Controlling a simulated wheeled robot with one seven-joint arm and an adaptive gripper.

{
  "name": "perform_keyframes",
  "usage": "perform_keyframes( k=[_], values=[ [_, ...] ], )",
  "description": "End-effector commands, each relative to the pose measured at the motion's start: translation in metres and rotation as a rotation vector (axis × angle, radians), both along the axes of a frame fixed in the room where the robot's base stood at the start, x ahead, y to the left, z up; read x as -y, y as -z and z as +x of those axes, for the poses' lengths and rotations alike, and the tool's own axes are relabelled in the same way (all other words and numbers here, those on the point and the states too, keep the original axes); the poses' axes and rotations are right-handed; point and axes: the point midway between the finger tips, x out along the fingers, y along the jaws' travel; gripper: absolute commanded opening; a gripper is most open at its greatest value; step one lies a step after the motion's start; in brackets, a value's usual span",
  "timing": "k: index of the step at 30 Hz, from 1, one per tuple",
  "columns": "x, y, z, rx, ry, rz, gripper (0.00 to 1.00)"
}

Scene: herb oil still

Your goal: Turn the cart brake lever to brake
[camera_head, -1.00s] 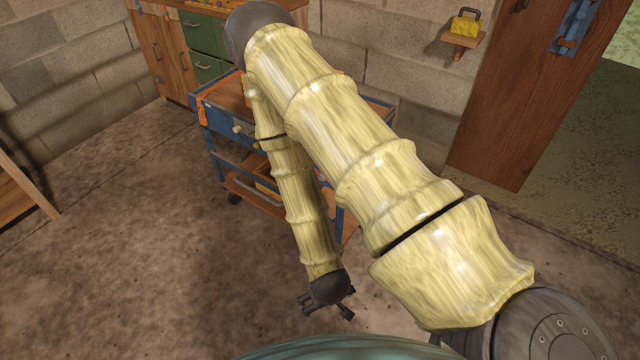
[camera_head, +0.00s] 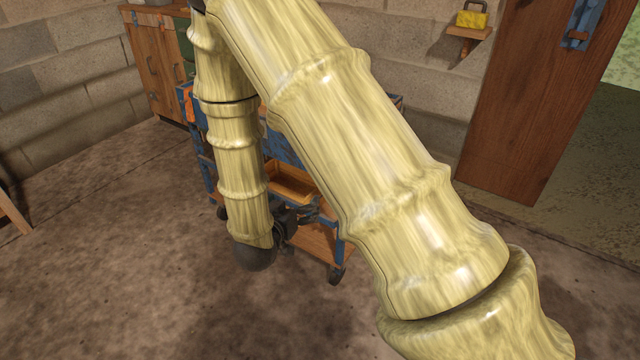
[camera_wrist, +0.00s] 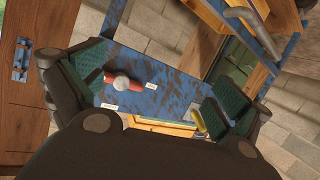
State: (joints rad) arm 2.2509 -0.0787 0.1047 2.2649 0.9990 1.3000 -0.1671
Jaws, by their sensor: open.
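The cart (camera_head: 345,230) is blue-framed with wooden shelves; my arm covers much of it in the head view. In the wrist view its blue worn panel (camera_wrist: 165,68) carries a short red lever (camera_wrist: 137,87) with a pale round knob at its pivot. In the head view my gripper (camera_head: 302,214) is at the cart's near side.
An orange-brown tray (camera_head: 290,182) sits in the cart. A wooden door (camera_head: 520,110) with a blue latch stands right. A yellow padlock (camera_head: 472,19) sits on a wall shelf. A wooden cabinet (camera_head: 155,65) is behind left. Floor in front of the cart is clear.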

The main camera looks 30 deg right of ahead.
Motion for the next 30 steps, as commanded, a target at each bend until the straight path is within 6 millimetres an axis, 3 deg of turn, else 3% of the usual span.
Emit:
perform_keyframes(
  k=[1, 6, 16, 23, 30],
  values=[
    [0.001, 0.005, 0.005, 0.039, 0.029, -0.020, 1.00],
    [0.007, -0.017, 0.011, 0.154, 0.143, -0.088, 1.00],
    [0.010, -0.049, 0.004, 0.284, 0.306, -0.167, 1.00],
    [0.016, -0.055, 0.003, 0.300, 0.333, -0.179, 1.00],
    [0.046, -0.053, 0.016, 0.301, 0.333, -0.177, 1.00]
  ],
)
